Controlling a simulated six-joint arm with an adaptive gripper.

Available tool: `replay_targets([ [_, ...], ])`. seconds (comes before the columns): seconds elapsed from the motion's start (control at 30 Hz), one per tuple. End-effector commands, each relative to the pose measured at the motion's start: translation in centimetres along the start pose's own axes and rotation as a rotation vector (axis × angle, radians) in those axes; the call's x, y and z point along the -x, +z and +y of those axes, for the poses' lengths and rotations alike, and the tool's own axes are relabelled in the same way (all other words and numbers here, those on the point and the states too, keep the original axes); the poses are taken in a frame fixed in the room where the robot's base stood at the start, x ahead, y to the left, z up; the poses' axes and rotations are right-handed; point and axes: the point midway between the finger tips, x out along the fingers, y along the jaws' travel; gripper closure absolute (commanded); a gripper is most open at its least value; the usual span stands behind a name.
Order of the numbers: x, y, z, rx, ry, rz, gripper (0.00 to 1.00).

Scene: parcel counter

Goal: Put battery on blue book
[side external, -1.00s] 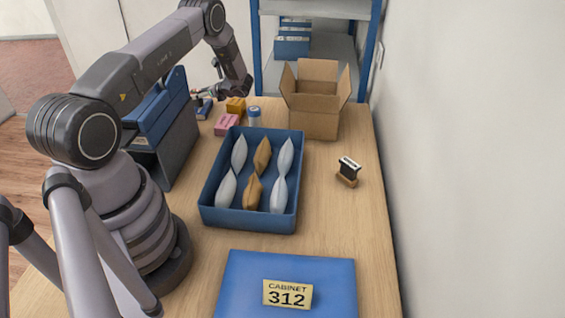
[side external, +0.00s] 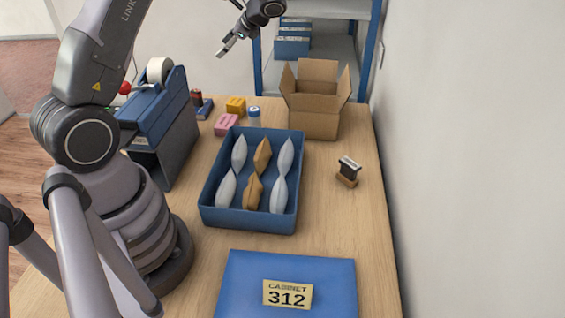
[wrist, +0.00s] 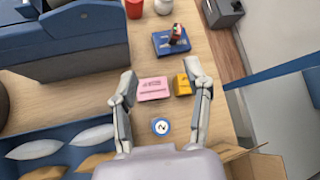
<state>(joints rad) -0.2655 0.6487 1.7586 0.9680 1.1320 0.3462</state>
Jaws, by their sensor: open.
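The battery (side external: 196,97), a small dark cylinder with a reddish-brown end, stands upright on the blue book (side external: 206,110) at the far left of the counter.
A pink block (side external: 226,124), a yellow block (side external: 236,104) and a white-and-blue container (side external: 254,117) stand near the book. A blue tray (side external: 212,215) holds several pouches. An open carton (side external: 312,125) stands at the back right.

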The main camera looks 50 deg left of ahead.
Motion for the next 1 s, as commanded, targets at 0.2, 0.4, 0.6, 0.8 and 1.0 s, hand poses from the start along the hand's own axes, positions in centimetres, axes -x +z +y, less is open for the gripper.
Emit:
replay_targets([
  [0.2,10.5,6.7,6.4,0.316,0.079,0.302,0.51],
  [0.4,16.6,11.4,14.6,0.562,0.201,0.605,0.51],
  [0.6,19.4,14.1,22.4,0.735,0.355,0.879,0.51],
  [0.8,20.2,14.9,26.4,0.809,0.459,1.024,0.51],
  [1.0,20.3,15.0,27.0,0.820,0.480,1.044,0.51],
])
